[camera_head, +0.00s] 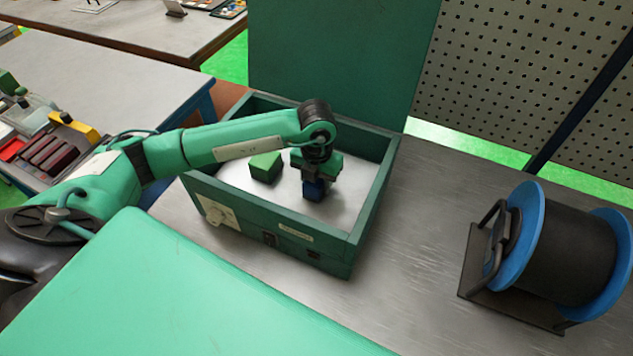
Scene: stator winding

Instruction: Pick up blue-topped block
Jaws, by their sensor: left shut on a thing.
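The blue block (314,190) is inside the open green box (352,240), near the middle of its pale floor. My left gripper (315,178) points down into the box and is shut on the blue block. The gripper hides the top of the block, and I cannot tell whether the block touches the floor. A green block (265,166) lies to the left of the gripper in the same box. My right gripper is not in view.
The box walls surround the gripper, and its raised lid (335,60) stands behind. A black spool with blue flanges (565,255) stands at the right on the metal table (420,290). The table between box and spool is clear.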

